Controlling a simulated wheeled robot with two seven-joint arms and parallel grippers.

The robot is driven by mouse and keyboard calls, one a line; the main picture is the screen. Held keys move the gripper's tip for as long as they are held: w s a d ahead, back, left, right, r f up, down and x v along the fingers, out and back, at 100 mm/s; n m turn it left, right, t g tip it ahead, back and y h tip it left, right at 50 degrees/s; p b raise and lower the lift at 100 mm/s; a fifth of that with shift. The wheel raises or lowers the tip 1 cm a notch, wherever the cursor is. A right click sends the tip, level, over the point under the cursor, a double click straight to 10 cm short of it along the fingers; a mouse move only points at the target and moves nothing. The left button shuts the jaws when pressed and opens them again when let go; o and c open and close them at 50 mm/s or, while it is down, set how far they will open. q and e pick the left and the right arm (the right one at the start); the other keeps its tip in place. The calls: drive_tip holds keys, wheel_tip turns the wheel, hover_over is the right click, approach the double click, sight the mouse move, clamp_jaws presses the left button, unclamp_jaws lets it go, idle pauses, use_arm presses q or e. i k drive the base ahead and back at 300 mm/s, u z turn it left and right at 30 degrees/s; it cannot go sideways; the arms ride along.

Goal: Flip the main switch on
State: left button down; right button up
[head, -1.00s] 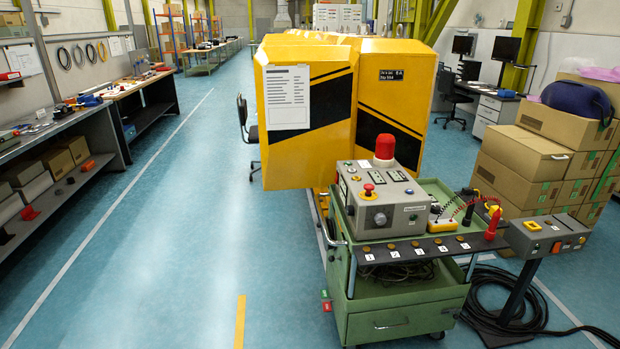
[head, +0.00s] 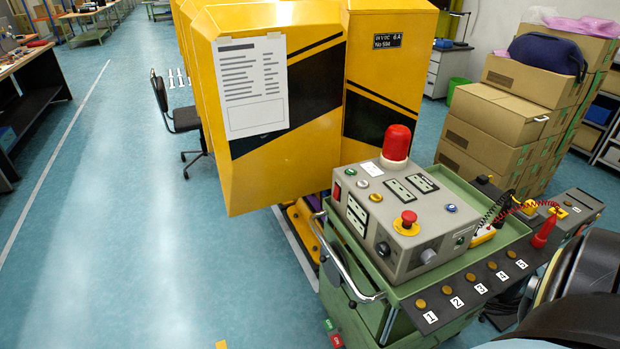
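A grey control box (head: 395,215) sits on the green cart (head: 468,185). A small red switch (head: 337,191) is on its left side; I cannot tell its position or whether it is the main switch. The top has a red beacon (head: 397,143), a red emergency button on a yellow base (head: 407,222), small buttons and socket-like plates. A grey knob (head: 428,256) is on the front face. Neither gripper is in view. A dark rounded part at the lower right seems to be my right arm, hiding some of the cart's right end.
A front shelf (head: 470,290) carries several numbered buttons. A red probe (head: 544,232) with coiled leads stands right of the box. The yellow cabinet (head: 265,100) is behind, cardboard boxes (head: 500,115) at right, a chair (head: 175,115) at left. The floor on the left is clear.

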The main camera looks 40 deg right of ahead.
sight(336, 195)
drive_tip(key=z, duration=0.8)
drive_tip(key=i, duration=1.05)
drive_tip(key=z, duration=1.4)
drive_tip(key=i, duration=0.3)
drive_tip(key=z, duration=0.3)
